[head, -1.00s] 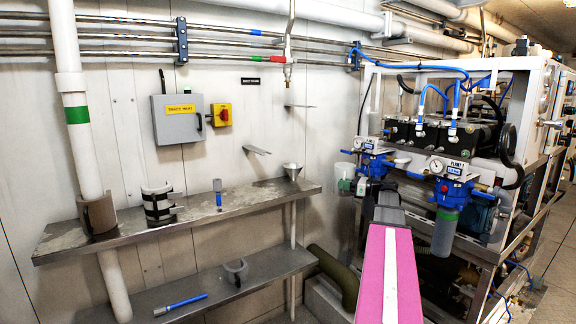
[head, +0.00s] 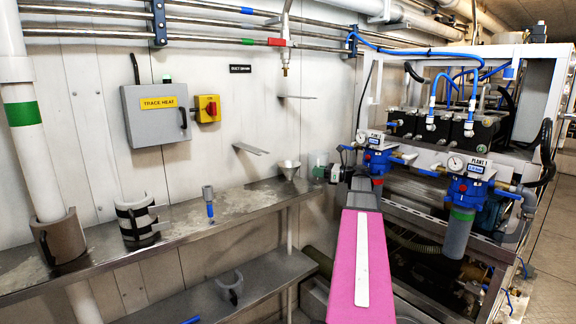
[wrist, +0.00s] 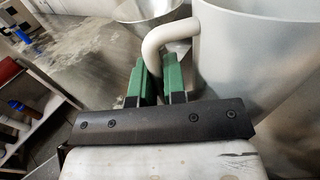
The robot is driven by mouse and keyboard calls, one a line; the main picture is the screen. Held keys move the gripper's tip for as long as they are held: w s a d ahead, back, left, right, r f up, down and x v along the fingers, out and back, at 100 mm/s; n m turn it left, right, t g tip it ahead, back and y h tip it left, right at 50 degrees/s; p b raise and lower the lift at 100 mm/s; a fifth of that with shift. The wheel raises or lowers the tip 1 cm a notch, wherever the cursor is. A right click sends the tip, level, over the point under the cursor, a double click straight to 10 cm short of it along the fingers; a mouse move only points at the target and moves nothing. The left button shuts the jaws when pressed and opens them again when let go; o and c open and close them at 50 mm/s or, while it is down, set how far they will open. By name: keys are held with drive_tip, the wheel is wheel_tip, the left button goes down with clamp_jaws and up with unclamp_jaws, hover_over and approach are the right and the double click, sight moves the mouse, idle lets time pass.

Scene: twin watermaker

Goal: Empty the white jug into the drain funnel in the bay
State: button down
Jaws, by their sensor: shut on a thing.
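The white jug (wrist: 255,70) fills the right of the wrist view, with its curved handle (wrist: 160,42) toward my gripper. My gripper (wrist: 158,82) has green fingers shut on this handle. The jug looks upright; its contents are hidden. The metal drain funnel (wrist: 148,10) shows beyond the handle at the top, left of the jug and apart from it. In the head view the funnel (head: 288,170) stands at the right end of the upper shelf. My gripper (head: 330,173) is just right of it, and only a pale sliver of the jug (head: 321,160) shows.
The steel upper shelf (head: 180,222) carries a grey holder (head: 60,243), a banded holder (head: 138,225) and a small blue-handled tool (head: 210,205). A tap (head: 285,68) hangs above the funnel. Blue filter housings (head: 465,190) stand close on the right.

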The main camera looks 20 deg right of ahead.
sight(313, 165)
drive_tip(key=shift+a+r, duration=0.1)
drive_tip(key=shift+a, duration=0.05)
drive_tip(key=shift+s+a+r+n+g+h, duration=0.1)
drive_tip(key=shift+a+r+n+g+h, duration=0.45)
drive_tip(key=shift+n+h, duration=0.35)
drive_tip(key=shift+s+a+r+n+g+h, duration=0.1)
drive_tip(key=shift+a+r+n+g+h, duration=0.4)
drive_tip(key=shift+h, duration=0.6)
drive_tip(key=shift+a+r+n+h, duration=0.45)
drive_tip(key=shift+r+n+h, duration=0.15)
drive_tip(key=shift+h, duration=0.1)
drive_tip(key=shift+d+r+n+h, duration=0.1)
drive_tip(key=shift+r+n+h, duration=0.15)
drive_tip(key=shift+h, duration=0.35)
drive_tip(key=shift+d+f+n, duration=0.1)
drive_tip(key=shift+f+n, duration=0.1)
drive_tip(key=shift+n, duration=0.05)
drive_tip(key=shift+d+f+h+p, duration=0.1)
drive_tip(key=shift+f+h+p, duration=0.25)
drive_tip(key=shift+h, duration=0.35)
drive_tip(key=shift+w+d+r+n+h+p, duration=0.15)
drive_tip(key=shift+r+n+h+p, duration=0.3)
drive_tip(key=shift+h, duration=0.25)
drive_tip(key=shift+s+d+r+n+h+p, duration=0.15)
drive_tip(key=shift+r+n+h+p, duration=0.25)
drive_tip(key=shift+h, duration=0.3)
drive_tip(key=shift+a+f+n+h, duration=0.3)
drive_tip(key=shift+a+h, duration=0.2)
drive_tip(key=shift+h, duration=0.2)
